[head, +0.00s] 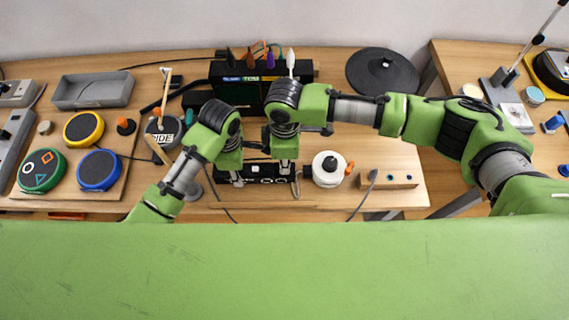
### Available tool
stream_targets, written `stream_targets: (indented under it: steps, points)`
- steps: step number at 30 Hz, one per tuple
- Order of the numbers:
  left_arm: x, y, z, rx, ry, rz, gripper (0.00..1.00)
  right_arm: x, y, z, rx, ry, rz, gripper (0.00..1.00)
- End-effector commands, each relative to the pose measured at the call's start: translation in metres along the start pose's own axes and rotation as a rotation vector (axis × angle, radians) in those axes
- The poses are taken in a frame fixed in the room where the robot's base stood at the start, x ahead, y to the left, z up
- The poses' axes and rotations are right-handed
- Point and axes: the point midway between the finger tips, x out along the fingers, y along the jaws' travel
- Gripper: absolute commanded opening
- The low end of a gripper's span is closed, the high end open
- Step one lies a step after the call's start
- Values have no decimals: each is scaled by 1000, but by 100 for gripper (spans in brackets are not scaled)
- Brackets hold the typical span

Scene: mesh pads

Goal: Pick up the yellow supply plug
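I cannot make out a yellow supply plug for certain. Small upright pieces, one of them purple (270,58) and one white (291,60), stand at the top of a black box (237,93) at the back middle. Coloured labels run along that box, and a yellow patch shows among them. My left gripper (238,180) and my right gripper (294,186) point down side by side over a black unit (258,173) near the table's front. Both sets of fingers are small and partly hidden, so I cannot tell their opening. My wrists cover part of the box.
Yellow (83,127), blue (98,170) and green (41,170) round pads lie at left near a grey tray (94,90). A dark round pad (381,72) is at back right. A white round container (328,170) and wooden block (389,178) stand right of my grippers.

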Motion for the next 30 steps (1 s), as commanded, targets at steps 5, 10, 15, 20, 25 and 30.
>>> stream_targets:
  steps: [5, 10, 15, 20, 25, 30]
  points:
    - [0, 0, 0, 0, 0, 1, 2, 0, 0, 0, 0, 0, 0, 0]
    - [0, 0, 0, 0, 0, 1, 2, -2, 0, 0, 0, 1, 1, 0]
    - [0, 0, 0, 0, 0, 1, 2, -24, 1, -1, 0, 4, 3, 0]
    - [0, 0, 0, 0, 0, 0, 2, -57, 1, -1, -2, 4, 3, 0]
    - [0, 0, 0, 0, 0, 0, 2, -86, 0, -1, -1, 2, 2, 0]
    - [0, 0, 0, 0, 0, 0, 2, -100, 0, 0, -1, 1, 1, 0]
